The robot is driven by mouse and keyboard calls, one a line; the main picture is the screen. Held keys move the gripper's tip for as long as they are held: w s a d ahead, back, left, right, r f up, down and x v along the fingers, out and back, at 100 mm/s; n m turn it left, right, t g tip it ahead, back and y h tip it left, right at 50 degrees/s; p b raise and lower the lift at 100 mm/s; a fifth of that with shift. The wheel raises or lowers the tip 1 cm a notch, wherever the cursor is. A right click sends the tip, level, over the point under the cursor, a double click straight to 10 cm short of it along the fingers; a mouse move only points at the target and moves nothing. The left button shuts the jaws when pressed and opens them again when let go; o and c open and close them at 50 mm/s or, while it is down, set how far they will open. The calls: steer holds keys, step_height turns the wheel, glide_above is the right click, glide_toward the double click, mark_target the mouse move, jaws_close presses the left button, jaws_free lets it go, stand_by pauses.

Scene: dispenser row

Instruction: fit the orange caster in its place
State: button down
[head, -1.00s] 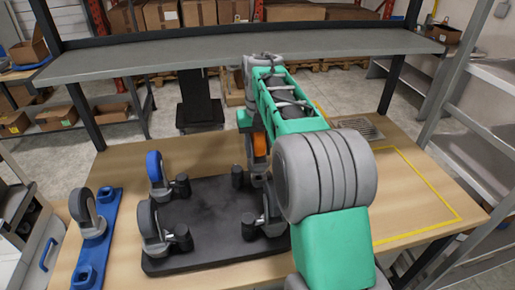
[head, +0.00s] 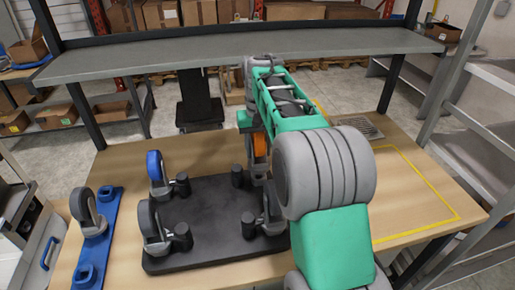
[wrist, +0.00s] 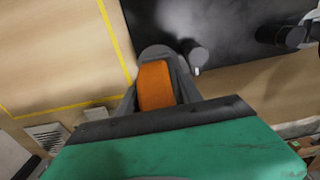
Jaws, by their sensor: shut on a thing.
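The orange caster (head: 260,146) is at the back right corner of the black plate, partly hidden behind my arm in the head view. In the wrist view its orange wheel (wrist: 155,86) sits between the two dark fingers of my gripper (wrist: 158,82), which is shut on it. Its grey end overlaps the edge of the black plate (wrist: 230,25), beside a dark round post (wrist: 196,55). I cannot tell whether it is seated. The plate (head: 205,207) carries a blue-wheeled caster (head: 156,168) and two grey casters (head: 150,222) at its other corners.
A blue rack (head: 97,242) with a grey-wheeled caster (head: 83,206) lies at the table's left. A grey shelf (head: 230,52) spans above the table's back. A yellow outline (head: 430,185) marks bare table at right, near a metal grate (head: 360,126).

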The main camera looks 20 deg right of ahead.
steer(key=shift+f+b, duration=0.9)
steer(key=shift+f, duration=0.8)
steer(key=c, duration=0.7)
jaws_free()
